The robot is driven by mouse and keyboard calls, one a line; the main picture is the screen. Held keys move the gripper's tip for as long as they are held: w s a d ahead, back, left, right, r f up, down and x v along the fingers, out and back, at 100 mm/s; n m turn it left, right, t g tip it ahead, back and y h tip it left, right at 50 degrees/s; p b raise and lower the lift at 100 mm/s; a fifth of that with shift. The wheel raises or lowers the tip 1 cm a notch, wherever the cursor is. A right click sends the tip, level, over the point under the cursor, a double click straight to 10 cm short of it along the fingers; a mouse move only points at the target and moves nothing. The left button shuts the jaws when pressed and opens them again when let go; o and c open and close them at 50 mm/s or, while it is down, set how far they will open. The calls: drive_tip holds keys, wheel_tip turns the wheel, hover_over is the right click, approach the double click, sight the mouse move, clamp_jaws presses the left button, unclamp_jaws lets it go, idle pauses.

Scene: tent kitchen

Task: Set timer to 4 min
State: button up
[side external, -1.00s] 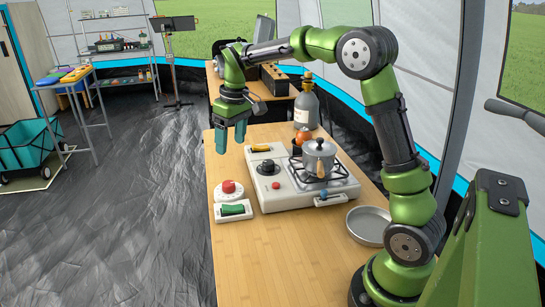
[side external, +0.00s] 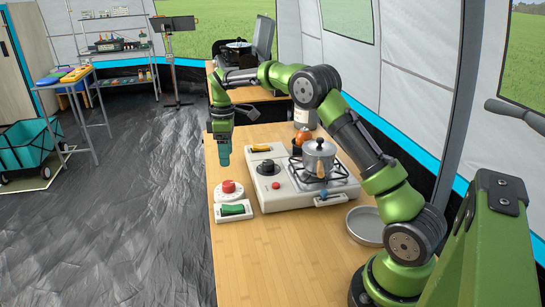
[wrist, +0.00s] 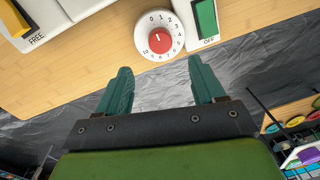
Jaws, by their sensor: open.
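The timer (side external: 229,190) is a white round dial with a red knob, standing near the left edge of the wooden table. It also shows in the wrist view (wrist: 159,37), with numbers around the knob and a small white mark on the red pointing near 0 or 1; the exact setting is too small to tell. My gripper (side external: 224,157) hangs open and empty above the table's left edge, beyond the timer in the side view. In the wrist view, the teal fingers (wrist: 160,80) are apart, and the timer lies ahead between their lines, not touched.
A switch box with a green rocker (side external: 233,210) sits beside the timer, marked OFF in the wrist view. A white stove (side external: 290,197) with a pot (side external: 319,157) stands to the right. A metal pan (side external: 364,226) lies near my base. The table's front is clear.

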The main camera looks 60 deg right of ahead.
sight(228, 183)
drive_tip(key=f, duration=0.9)
drive_tip(key=shift+s+a+f, duration=0.15)
drive_tip(key=shift+a+f, duration=0.1)
drive_tip(key=shift+f, duration=0.15)
drive_tip(key=shift+c, duration=0.2)
drive_tip(key=c, duration=1)
